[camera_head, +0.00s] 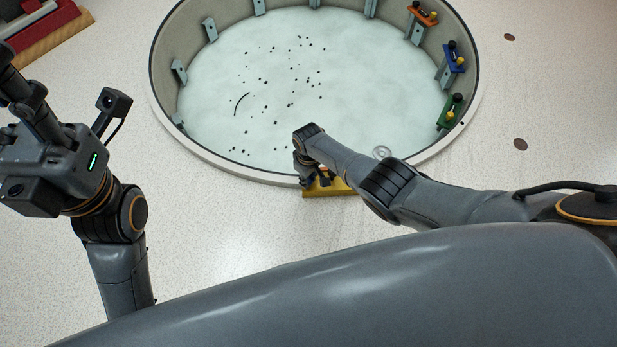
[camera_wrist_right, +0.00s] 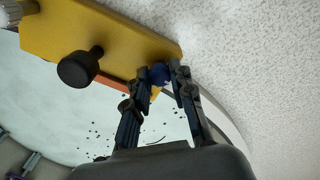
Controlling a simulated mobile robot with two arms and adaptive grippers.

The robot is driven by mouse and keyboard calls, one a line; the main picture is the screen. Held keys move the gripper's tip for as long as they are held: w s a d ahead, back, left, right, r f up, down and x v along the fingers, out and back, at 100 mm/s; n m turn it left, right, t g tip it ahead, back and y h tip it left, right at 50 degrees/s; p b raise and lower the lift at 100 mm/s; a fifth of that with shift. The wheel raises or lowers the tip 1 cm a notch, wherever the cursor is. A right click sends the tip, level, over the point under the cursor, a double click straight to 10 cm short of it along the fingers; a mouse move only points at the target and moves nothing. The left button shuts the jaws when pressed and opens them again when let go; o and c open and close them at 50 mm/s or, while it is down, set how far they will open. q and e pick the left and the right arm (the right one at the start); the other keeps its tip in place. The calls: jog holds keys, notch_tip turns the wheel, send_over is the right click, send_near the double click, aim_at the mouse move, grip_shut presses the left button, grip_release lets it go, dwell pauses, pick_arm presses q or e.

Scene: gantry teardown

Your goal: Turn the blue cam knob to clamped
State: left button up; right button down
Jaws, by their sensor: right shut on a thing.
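The blue cam knob (camera_wrist_right: 160,73) is a small ball near the end of a yellow clamp body (camera_wrist_right: 115,38) in the right wrist view. My right gripper (camera_wrist_right: 162,78) is shut on it, with a finger on each side partly covering it. In the head view my right gripper (camera_head: 312,182) is at the yellow clamp (camera_head: 330,188) on the near rim of the round pit; the knob is hidden there. My left gripper (camera_head: 15,85) is at the left edge, away from the clamp, its fingertips not clear.
A black round knob (camera_wrist_right: 78,68) sticks out of the clamp beside my right gripper. Orange (camera_head: 422,14), blue (camera_head: 453,57) and green (camera_head: 449,112) clamps sit on the pit's right rim. Dark specks lie on the pale pit floor (camera_head: 350,100). The floor before the pit is clear.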

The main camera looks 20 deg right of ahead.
dwell(0.4)
jog(key=c, duration=1.1)
grip_release()
jog(key=shift+c, duration=0.2)
notch_tip(320, 180, up, 12)
